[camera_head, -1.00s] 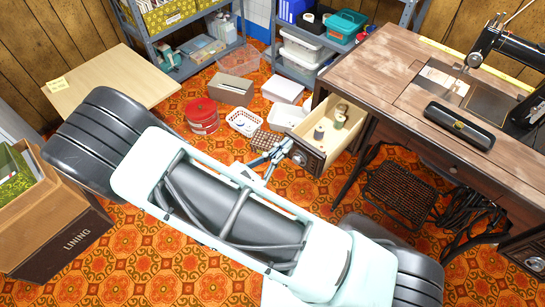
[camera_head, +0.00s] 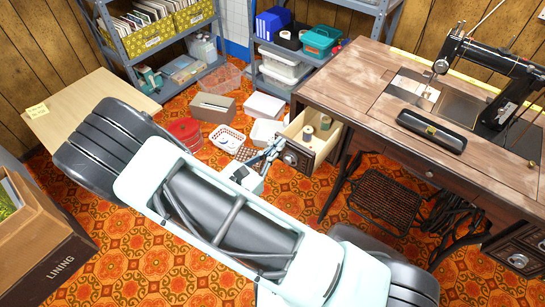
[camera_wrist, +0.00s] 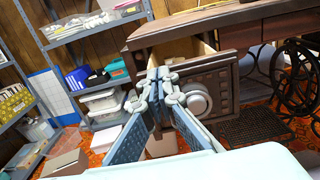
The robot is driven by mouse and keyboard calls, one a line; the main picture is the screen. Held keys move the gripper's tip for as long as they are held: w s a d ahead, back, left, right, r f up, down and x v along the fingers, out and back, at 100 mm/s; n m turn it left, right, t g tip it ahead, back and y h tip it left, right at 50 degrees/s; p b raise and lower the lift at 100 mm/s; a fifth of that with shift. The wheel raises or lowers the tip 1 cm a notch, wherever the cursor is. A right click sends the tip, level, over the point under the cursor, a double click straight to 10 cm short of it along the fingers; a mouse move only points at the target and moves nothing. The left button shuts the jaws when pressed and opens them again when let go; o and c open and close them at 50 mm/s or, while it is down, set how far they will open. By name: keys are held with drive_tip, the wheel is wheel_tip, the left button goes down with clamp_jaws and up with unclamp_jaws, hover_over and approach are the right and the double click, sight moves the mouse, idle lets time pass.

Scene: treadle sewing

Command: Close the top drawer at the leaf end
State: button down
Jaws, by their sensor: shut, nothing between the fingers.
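The top drawer (camera_head: 318,131) at the left end of the wooden sewing table (camera_head: 345,84) stands part way out. It has pale wood inside, a dark carved front (camera_head: 299,158) with a round knob, and spools in it. In the wrist view the carved drawer front (camera_wrist: 222,82) with its pale knob is directly beyond the fingers. My gripper (camera_head: 273,150) is shut and empty at the left part of the drawer front. Its fingertips also show in the wrist view (camera_wrist: 156,78), overlapping the front's left part. I cannot tell if they touch it.
A black sewing machine (camera_head: 492,65) and a dark case (camera_head: 432,131) are on the table top. A treadle (camera_head: 383,199) is below. A white basket (camera_head: 228,139), a red tin (camera_head: 185,132) and boxes lie on the floor left of the drawer. Shelves (camera_head: 170,48) stand behind.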

approach(312, 110)
drive_tip(key=w+d+r, duration=0.2)
drive_tip(key=d+r, duration=0.1)
drive_tip(key=w+d+r, duration=0.1)
drive_tip(key=d, duration=0.1)
drive_tip(key=shift+r, duration=0.25)
drive_tip(key=shift+w+d+r, duration=0.1)
drive_tip(key=shift+r, duration=0.05)
drive_tip(key=shift+p, duration=0.3)
